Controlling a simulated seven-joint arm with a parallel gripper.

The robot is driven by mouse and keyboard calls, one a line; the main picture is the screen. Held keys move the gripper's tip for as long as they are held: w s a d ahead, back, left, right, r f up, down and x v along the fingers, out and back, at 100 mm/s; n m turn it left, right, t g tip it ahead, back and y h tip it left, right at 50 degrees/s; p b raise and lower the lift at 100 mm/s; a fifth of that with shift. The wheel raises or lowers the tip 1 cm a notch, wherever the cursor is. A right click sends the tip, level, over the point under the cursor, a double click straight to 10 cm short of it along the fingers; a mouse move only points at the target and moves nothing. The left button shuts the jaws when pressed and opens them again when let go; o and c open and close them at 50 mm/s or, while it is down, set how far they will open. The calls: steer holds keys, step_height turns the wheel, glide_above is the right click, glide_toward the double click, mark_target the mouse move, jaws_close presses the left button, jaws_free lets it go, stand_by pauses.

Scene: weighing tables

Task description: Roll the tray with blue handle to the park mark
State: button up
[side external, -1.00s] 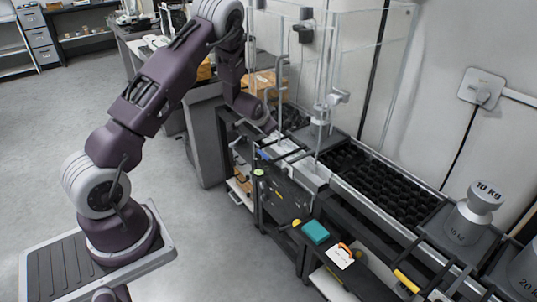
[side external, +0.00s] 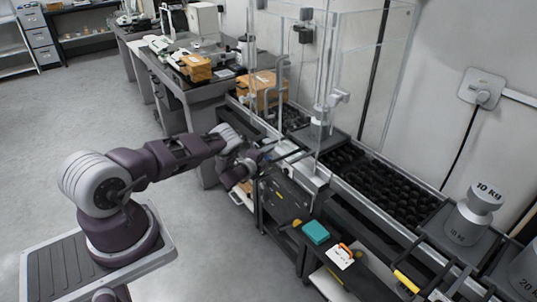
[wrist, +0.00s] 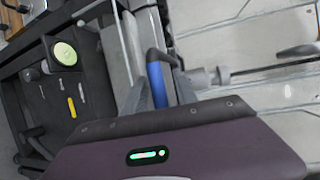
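The blue handle (wrist: 157,82) shows in the wrist view as a short blue grip with a black bracket at its far end. My gripper (wrist: 163,90) has one grey finger on each side of the handle, with gaps visible, so it looks open around it. Whether either finger touches the handle cannot be told. In the side view my gripper (side external: 262,153) is at the near side of the rail bench, and my wrist hides most of the handle. The tray itself is hard to make out, and I cannot identify a park mark.
A round green-yellow disc (wrist: 64,53) and small yellow and grey pieces lie on a dark panel beside the handle. Clear glass panels (side external: 340,60) stand over the bench. A teal block (side external: 316,232) and a 10 kg weight (side external: 467,222) are further right. The floor at left is open.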

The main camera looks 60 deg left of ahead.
steer(key=shift+w, duration=0.1)
jaws_close()
stand_by(1.4)
